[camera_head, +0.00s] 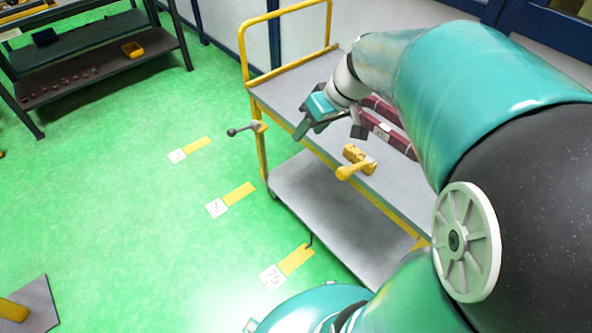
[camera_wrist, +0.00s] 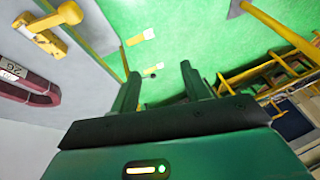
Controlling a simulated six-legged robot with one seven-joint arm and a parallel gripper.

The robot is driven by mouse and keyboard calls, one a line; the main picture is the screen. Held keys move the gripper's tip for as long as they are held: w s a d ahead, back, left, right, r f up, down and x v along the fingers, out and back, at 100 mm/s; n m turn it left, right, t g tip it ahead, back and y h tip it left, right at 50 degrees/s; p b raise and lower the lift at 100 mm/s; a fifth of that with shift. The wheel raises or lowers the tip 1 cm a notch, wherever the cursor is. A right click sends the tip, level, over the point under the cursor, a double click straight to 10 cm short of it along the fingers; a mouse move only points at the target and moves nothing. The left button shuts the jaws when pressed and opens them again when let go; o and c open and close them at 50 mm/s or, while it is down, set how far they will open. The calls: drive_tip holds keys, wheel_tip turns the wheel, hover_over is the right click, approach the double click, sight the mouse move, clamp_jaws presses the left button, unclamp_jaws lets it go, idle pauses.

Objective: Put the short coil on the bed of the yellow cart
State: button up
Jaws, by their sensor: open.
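The yellow cart (camera_head: 246,62) stands in the middle of the head view, with a grey upper bed (camera_head: 285,88). A dark red coil (camera_head: 388,132) with white labels lies on that bed, partly hidden by my arm. Its rounded end and one label show at the left of the wrist view (camera_wrist: 42,92). I cannot tell whether it is the short coil. My gripper (camera_head: 308,129) is above the left edge of the bed, apart from the coil.
The lower shelf (camera_head: 320,205) looks bare. A dark rack (camera_head: 95,65) stands at upper left.

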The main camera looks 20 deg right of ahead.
drive_tip(key=s+a+r+m+t+h, duration=0.1)
drive_tip(key=s+a+r+m+h, duration=0.1)
drive_tip(key=s+a, duration=0.7)
drive_tip(key=s+r+h, duration=0.1)
drive_tip(key=s, duration=0.2)
drive_tip(key=shift+s+r+t+h, duration=0.15)
drive_tip(key=shift+t+h, duration=0.25)
